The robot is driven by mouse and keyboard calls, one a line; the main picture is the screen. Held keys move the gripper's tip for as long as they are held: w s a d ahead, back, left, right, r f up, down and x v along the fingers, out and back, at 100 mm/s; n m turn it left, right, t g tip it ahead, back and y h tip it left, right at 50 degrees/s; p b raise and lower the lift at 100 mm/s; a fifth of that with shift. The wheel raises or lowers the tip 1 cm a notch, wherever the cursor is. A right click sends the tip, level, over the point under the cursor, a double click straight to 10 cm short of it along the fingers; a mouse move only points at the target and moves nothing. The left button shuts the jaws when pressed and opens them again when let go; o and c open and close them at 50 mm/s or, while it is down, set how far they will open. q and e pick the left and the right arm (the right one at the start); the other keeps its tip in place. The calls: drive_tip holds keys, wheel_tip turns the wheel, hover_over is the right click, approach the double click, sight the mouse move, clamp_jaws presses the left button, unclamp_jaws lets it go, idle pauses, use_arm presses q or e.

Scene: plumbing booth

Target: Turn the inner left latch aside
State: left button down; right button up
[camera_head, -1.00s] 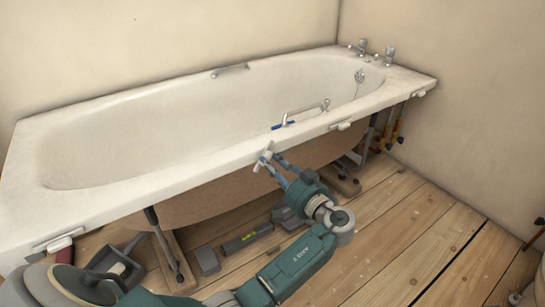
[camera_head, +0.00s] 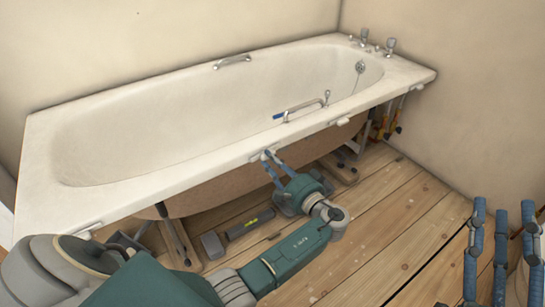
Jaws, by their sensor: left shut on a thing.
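The white inner left latch (camera_head: 256,157) sits under the front rim of the bathtub (camera_head: 180,186). My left gripper (camera_head: 269,158) reaches up to it from below, its blue fingers close together and shut on it. The fingers cover part of the latch, so its exact angle is hard to tell. My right gripper (camera_head: 502,212) is at the lower right, its blue fingers spread apart and empty, away from the tub.
Other white latches sit along the rim: one at the far left (camera_head: 88,228), one right of my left gripper (camera_head: 340,121), one near the right corner (camera_head: 418,88). A level (camera_head: 250,222) and other tools lie under the tub. Wooden floor (camera_head: 400,215) is clear at right.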

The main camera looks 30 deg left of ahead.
use_arm(q)
drive_tip(key=shift+f+m+p, duration=0.1)
drive_tip(key=shift+m+p, duration=0.3)
drive_tip(key=shift+m, duration=0.3)
use_arm(e)
drive_tip(key=f+g, duration=0.1)
drive_tip(key=f, duration=0.1)
drive_tip(key=w+f+g, duration=0.1)
drive_tip(key=f+h, duration=0.1)
drive_tip(key=f, duration=0.1)
drive_tip(key=shift+w+d+f+g, duration=0.15)
drive_tip(key=shift+w+f+g, duration=0.2)
drive_tip(key=shift+g, duration=0.05)
use_arm(q)
drive_tip(key=c, duration=1.5)
unclamp_jaws()
drive_tip(key=shift+c, duration=0.2)
drive_tip(key=shift+d, duration=0.1)
drive_tip(key=v, duration=0.7)
drive_tip(key=shift+s+d, duration=0.15)
